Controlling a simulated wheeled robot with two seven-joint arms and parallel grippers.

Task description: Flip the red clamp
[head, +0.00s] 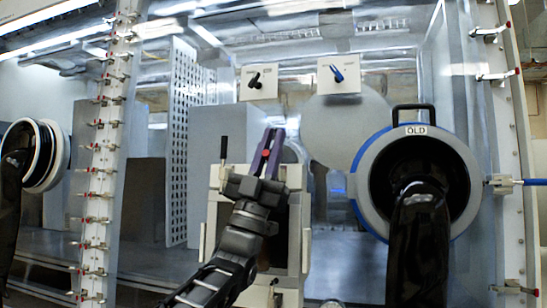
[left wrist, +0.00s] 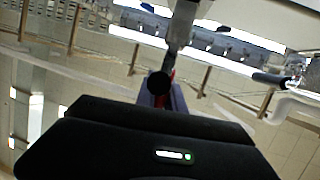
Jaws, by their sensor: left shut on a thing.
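My left gripper (head: 266,150) reaches up in the middle of the head view, its two purple fingers shut on a small red piece (head: 265,153), which I take to be the red clamp's tip. In the left wrist view, a bit of red (left wrist: 173,76) shows between the purple fingers (left wrist: 161,95), below a metal bar (left wrist: 182,25). A round black part hides some of the grip. How the clamp's lever is turned cannot be told. My right gripper is not in view.
A glovebox port marked OLD (head: 416,131) with a black glove stands at the right. A post with several red-tipped clamps (head: 104,150) rises at the left; more red-tipped clamps (head: 495,75) sit at upper right. A pale box (head: 294,250) is behind my left arm.

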